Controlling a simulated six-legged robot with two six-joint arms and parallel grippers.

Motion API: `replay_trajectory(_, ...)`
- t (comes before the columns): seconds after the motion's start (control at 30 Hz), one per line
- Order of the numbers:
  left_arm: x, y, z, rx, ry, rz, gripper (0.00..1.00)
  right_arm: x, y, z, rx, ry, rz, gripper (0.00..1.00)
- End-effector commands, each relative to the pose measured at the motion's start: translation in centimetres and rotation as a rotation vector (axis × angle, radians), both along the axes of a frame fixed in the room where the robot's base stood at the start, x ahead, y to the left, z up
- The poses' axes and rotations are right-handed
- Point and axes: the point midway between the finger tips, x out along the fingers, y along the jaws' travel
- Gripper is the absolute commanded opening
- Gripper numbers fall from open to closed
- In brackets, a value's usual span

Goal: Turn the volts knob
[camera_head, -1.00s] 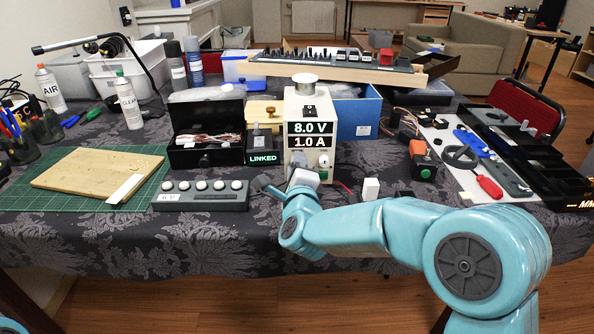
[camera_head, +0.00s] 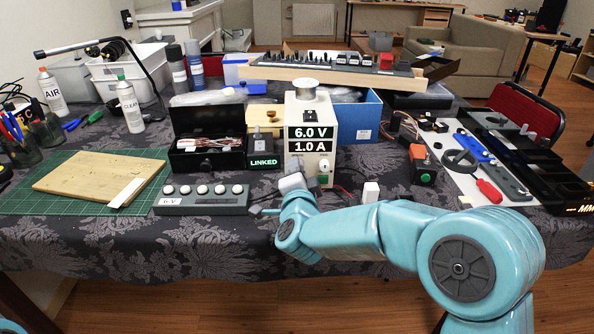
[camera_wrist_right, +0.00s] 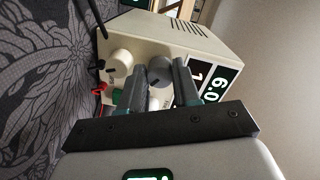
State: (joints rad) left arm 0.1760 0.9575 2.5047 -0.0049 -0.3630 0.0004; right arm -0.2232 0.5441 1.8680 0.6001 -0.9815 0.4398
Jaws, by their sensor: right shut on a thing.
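The cream power supply (camera_head: 296,108) stands mid-table in the head view, its display (camera_head: 311,138) reading 6.0 V and 1.0 A. My right gripper (camera_wrist_right: 160,68) is at its front face, shut on a grey volts knob (camera_wrist_right: 159,75) with one finger on each side. A white knob (camera_wrist_right: 121,61) shows to the left of the fingers in the right wrist view. In the head view the right wrist hides the lower front of the supply, and the held knob cannot be seen there. My left gripper is not in view.
A row of round white buttons sits on a grey box (camera_head: 200,207) to the left. A LINKED box (camera_head: 264,160) stands beside the supply. A small white block (camera_head: 371,192) and a green-button box (camera_head: 424,174) are to the right. Red leads (camera_wrist_right: 100,87) run near the supply.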

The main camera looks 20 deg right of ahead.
Motion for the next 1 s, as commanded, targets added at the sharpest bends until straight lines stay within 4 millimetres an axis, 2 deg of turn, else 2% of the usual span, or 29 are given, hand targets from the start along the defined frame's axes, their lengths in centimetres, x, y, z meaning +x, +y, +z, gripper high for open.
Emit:
replay_trajectory(0.63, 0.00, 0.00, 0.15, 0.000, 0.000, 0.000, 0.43, 0.01, -0.04, -0.02, -0.047, 0.013, -0.001, 0.01)
replay_trajectory(0.67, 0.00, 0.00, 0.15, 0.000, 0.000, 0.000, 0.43, 0.01, -0.04, -0.02, -0.047, 0.013, -0.001, 0.38)
replay_trajectory(0.7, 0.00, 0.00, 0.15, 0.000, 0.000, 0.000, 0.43, 0.01, -0.04, -0.02, -0.047, 0.013, -0.001, 0.51)
replay_trajectory(0.73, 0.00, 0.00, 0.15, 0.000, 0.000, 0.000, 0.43, 0.01, -0.03, -0.02, -0.047, 0.013, -0.001, 0.57)
replay_trajectory(1.0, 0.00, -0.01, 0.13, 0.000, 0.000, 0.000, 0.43, -0.02, -0.02, -0.26, -0.046, 0.019, 0.000, 0.57)
